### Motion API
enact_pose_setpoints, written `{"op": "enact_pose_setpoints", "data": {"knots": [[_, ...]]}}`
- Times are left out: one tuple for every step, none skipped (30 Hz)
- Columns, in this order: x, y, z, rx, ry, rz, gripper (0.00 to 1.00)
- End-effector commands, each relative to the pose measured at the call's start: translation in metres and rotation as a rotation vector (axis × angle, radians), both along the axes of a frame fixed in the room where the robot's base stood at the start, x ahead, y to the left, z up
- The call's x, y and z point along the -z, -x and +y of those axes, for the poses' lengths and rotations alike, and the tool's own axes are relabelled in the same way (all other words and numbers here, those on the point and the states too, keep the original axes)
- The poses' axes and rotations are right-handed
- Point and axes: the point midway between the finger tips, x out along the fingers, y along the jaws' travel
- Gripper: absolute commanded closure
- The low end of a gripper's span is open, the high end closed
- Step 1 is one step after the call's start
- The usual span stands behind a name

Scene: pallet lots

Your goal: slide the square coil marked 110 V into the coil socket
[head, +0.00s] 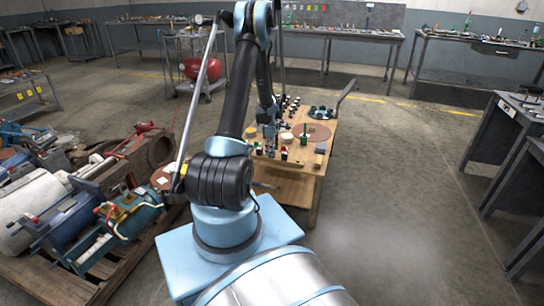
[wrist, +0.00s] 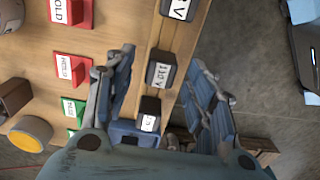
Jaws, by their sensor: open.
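In the wrist view my gripper (wrist: 158,62) is open, with its fingers on both sides of a dark square block (wrist: 160,73) on the board's edge. The block's white label seems to end in V; I cannot read its number surely. A second dark block (wrist: 180,8) with a V label is farther up the edge. A third (wrist: 149,115), its label partly hidden, is nearer my palm. No finger visibly grips any block. A blue part (wrist: 130,129) lies beside the third block, partly hidden by my gripper. I cannot identify the coil socket. The head view shows the blocks too small to read.
The wooden bench (head: 291,187) carries several small parts and a round brown disc (head: 312,132). Red HOLD tags (wrist: 70,68), a green tag (wrist: 73,106) and a yellow-topped cylinder (wrist: 31,133) are left of my gripper. A loaded pallet (head: 150,238) is at left.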

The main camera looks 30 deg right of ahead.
Motion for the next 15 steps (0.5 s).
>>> {"op": "enact_pose_setpoints", "data": {"knots": [[0.008, 0.0, 0.0, 0.0, 0.0, 0.0, 0.5], [0.011, 0.0, 0.0, 0.0, 0.0, 0.0, 0.5], [0.016, 0.0, 0.0, 0.0, 0.0, 0.0, 0.5], [0.018, 0.0, 0.0, 0.0, 0.0, 0.0, 0.5], [0.021, 0.0, 0.0, 0.0, 0.0, 0.0, 0.5], [0.023, 0.0, 0.0, 0.0, 0.0, 0.0, 0.5], [0.023, 0.0, 0.0, 0.0, 0.0, 0.0, 0.5], [0.024, 0.0, 0.0, 0.0, 0.0, 0.0, 0.5], [0.024, 0.0, 0.0, 0.0, 0.0, 0.0, 0.5], [0.024, 0.0, 0.0, 0.0, 0.0, 0.0, 0.5], [0.024, 0.0, 0.0, 0.0, 0.0, 0.0, 0.5], [0.024, 0.0, 0.0, 0.0, 0.0, 0.0, 0.5], [0.024, 0.0, 0.0, 0.0, 0.0, 0.0, 0.5], [0.024, 0.0, 0.0, 0.0, 0.0, 0.0, 0.55], [0.024, 0.0, 0.0, 0.0, 0.0, 0.0, 0.64]]}}
